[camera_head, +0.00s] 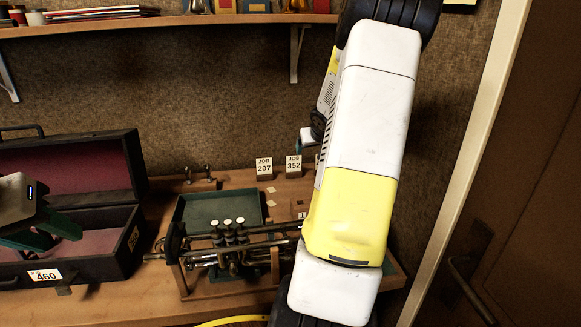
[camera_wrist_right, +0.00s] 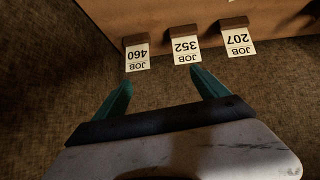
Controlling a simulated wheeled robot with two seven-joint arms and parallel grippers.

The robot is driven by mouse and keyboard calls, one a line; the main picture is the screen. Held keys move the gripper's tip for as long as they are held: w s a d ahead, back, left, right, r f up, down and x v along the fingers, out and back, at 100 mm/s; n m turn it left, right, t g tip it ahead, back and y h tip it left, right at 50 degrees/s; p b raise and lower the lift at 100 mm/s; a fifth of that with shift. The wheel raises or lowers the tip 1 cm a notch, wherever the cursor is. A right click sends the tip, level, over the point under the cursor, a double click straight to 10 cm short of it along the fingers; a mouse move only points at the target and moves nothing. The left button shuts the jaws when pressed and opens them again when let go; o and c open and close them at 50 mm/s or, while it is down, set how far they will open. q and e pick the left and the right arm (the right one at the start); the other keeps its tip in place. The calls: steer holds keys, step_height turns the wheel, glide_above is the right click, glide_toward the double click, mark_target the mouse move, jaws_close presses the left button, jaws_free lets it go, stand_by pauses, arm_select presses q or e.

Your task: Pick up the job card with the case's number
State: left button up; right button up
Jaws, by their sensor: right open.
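The open black case (camera_head: 85,255) at the left bears a label reading 460 (camera_head: 45,275). In the right wrist view, the job card 460 (camera_wrist_right: 137,57) appears upside down in a small brown holder, the leftmost of three. In the head view, my right arm hides it. My right gripper (camera_wrist_right: 161,77) is open and empty, its left fingertip just below card 460 in the picture and its right fingertip below card 352 (camera_wrist_right: 187,51). My left gripper (camera_head: 48,228) hovers over the case; its finger gap is unclear.
Job card 207 (camera_wrist_right: 238,42) stands beside 352. On the bench are a green tray (camera_head: 190,210) and a brass horn assembly (camera_head: 230,240) on a wooden stand, close to my right arm. A shelf (camera_head: 200,20) runs above along the wall.

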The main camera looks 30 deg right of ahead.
steer(key=shift+t+y, duration=0.3)
steer(key=d+f, duration=0.4)
steer(key=f, duration=0.1)
steer(key=d+f, duration=0.2)
steer(key=shift+w+f, duration=0.15)
steer(key=shift+w, duration=0.2)
steer(key=x, duration=0.7)
steer(key=shift+w+d+f, duration=0.15)
steer(key=shift+d, duration=0.1)
steer(key=c, duration=1.5)
steer(key=shift+r, duration=0.2)
